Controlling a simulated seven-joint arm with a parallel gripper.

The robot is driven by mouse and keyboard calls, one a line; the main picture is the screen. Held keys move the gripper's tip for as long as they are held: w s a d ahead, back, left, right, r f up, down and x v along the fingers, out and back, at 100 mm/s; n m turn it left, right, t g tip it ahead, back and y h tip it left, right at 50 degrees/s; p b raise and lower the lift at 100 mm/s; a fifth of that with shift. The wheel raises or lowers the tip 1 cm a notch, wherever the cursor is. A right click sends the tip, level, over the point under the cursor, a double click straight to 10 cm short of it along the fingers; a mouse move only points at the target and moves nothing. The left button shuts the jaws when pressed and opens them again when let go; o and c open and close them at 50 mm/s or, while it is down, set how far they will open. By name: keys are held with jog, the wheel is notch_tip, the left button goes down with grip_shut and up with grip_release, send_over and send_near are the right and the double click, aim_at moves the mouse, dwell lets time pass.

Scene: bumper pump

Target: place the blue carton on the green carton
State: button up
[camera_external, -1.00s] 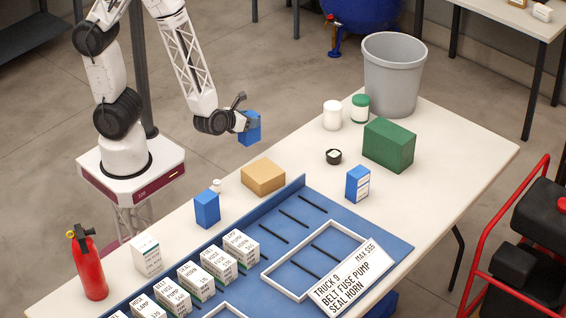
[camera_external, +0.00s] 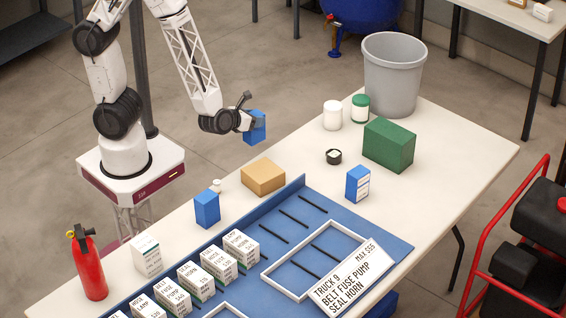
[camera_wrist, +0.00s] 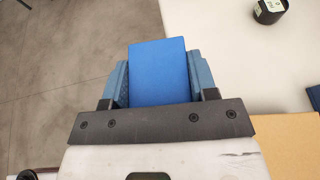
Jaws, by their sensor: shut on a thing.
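A blue carton (camera_external: 257,127) is held in my gripper (camera_external: 247,122), above and just beyond the far left edge of the table in the external view. In the wrist view the blue carton (camera_wrist: 158,72) sits between the two fingers of my gripper (camera_wrist: 158,88), which are shut on its sides. The green carton (camera_external: 388,145) stands on the table to the right of my gripper, well apart from it. Its top is bare. It does not show in the wrist view.
A small black pot (camera_external: 333,157), a tan box (camera_external: 263,177) and two other blue cartons, one left (camera_external: 207,209) and one right (camera_external: 357,183), stand on the table (camera_external: 440,190).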

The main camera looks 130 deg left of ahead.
jog(key=w+a+r, duration=0.4)
jog(key=w+a, duration=0.2)
jog(key=w, duration=0.2)
jog(key=w+a+r, duration=0.4)
jog(key=w+a, duration=0.2)
jog(key=w, duration=0.3)
jog(key=w+a+r+n+g, duration=0.1)
jog(key=w+a+r, duration=0.3)
jog(key=w+a, duration=0.3)
jog(key=shift+w+r, duration=0.4)
jog(key=shift+w, duration=0.6)
jog(key=shift+w+a, duration=0.1)
jog(key=shift+a, duration=0.05)
jog(key=w+a+f, duration=0.1)
jog(key=w+a, duration=0.9)
jog(key=w, duration=0.2)
jog(key=shift+f, duration=0.25)
jog(key=shift+w+f, duration=0.1)
jog(key=shift+f, duration=1.65)
jog(key=shift+f, duration=0.15)
